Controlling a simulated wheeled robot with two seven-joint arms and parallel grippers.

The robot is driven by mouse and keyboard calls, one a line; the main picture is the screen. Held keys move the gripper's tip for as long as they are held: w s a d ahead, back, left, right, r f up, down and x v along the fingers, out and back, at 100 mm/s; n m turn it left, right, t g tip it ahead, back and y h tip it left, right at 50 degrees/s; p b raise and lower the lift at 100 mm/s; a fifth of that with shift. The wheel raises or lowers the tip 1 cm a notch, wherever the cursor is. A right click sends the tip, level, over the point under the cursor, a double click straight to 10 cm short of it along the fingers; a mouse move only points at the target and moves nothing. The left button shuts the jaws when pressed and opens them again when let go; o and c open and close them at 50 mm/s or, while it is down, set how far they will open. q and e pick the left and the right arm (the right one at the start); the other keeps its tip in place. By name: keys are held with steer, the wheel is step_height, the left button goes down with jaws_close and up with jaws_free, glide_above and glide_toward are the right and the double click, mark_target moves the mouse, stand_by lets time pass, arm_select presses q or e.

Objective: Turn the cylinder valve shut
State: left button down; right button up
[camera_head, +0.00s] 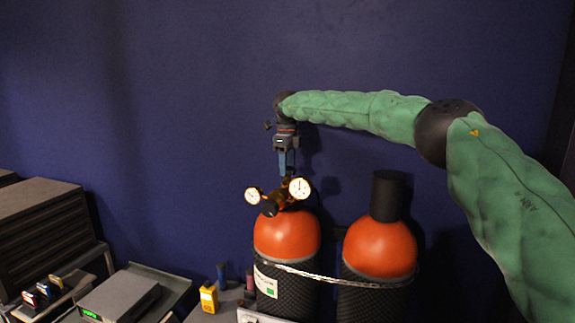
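Two orange-topped gas cylinders with dark mesh sleeves stand against the blue wall. The left cylinder (287,238) carries a brass valve and regulator (275,203) with two round white gauges, one at the left (252,196) and one at the right (299,188). My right arm, in a green sleeve, reaches in from the right. My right gripper (286,172) points down just above the valve, its blue fingers close over it. Whether the fingers touch the valve, or are open or shut, is too small to tell. My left gripper is not in view.
The right cylinder (380,247) has a black cap (389,195). A chain (330,277) runs across both cylinders. A yellow device (209,298) stands left of them. A grey box with a green display (118,297) and a dark drawer cabinet (45,235) are at the left.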

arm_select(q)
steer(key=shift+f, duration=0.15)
arm_select(e)
steer(key=shift+f+m+b, duration=0.1)
steer(key=shift+m+b, duration=0.6)
steer(key=shift+b, duration=0.2)
steer(key=shift+m+b, duration=1.2)
steer(key=shift+b, duration=0.05)
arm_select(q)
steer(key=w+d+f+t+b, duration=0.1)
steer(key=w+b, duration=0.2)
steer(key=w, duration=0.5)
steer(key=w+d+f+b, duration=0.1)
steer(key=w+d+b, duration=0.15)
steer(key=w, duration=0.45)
arm_select(e)
steer(key=m, duration=0.8)
steer(key=m+b, duration=0.3)
steer(key=m, duration=0.3)
steer(key=shift+m, duration=0.4)
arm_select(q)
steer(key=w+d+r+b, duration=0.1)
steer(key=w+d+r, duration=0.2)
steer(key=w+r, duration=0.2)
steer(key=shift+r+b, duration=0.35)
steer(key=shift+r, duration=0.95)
arm_select(e)
steer(key=shift+r+m, duration=0.25)
steer(key=shift+m, duration=1.55)
